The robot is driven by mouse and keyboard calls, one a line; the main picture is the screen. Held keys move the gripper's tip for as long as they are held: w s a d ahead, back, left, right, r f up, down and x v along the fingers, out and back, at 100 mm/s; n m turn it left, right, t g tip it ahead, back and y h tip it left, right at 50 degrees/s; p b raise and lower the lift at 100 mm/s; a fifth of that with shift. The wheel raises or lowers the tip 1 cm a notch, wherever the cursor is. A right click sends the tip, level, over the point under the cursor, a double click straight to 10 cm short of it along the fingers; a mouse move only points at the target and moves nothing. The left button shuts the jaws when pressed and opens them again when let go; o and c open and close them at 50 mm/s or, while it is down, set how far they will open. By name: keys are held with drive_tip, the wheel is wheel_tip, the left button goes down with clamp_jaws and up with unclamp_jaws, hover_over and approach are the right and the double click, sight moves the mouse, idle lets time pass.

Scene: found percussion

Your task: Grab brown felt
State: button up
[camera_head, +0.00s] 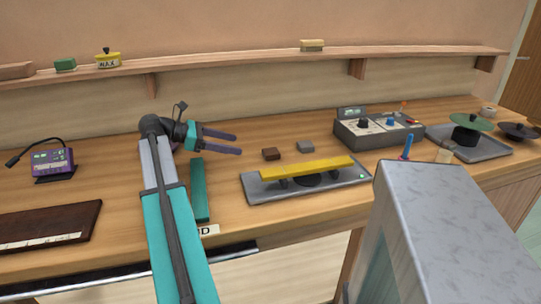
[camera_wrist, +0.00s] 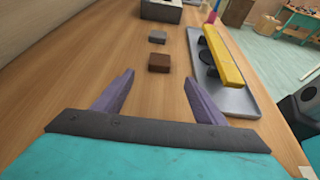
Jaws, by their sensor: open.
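The brown felt (camera_head: 271,154) is a small dark brown block lying flat on the wooden bench, left of the grey tray. In the wrist view the brown felt (camera_wrist: 160,63) lies ahead of my fingertips, roughly centred between them. My gripper (camera_head: 239,144) has two purple fingers and is open and empty, left of the felt and apart from it. In the wrist view my gripper (camera_wrist: 158,78) shows its fingers spread wide. A small grey block (camera_head: 305,147) lies just beyond the brown felt, and it also shows in the wrist view (camera_wrist: 157,37).
A grey tray (camera_head: 258,196) with a yellow bar (camera_head: 305,168) on supports stands close to the right of the felt. A control box (camera_head: 378,130) is farther right. A teal bar (camera_head: 199,190) lies near my arm. Bare bench surrounds the felt's left side.

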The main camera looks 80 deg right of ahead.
approach(270, 152)
drive_tip(key=shift+x, duration=1.8)
drive_tip(key=shift+d+f+b, duration=0.1)
drive_tip(key=shift+d+b, duration=0.05)
drive_tip(key=shift+b, duration=0.15)
drive_tip(key=shift+x, duration=2.45)
drive_tip(key=c, duration=1.1)
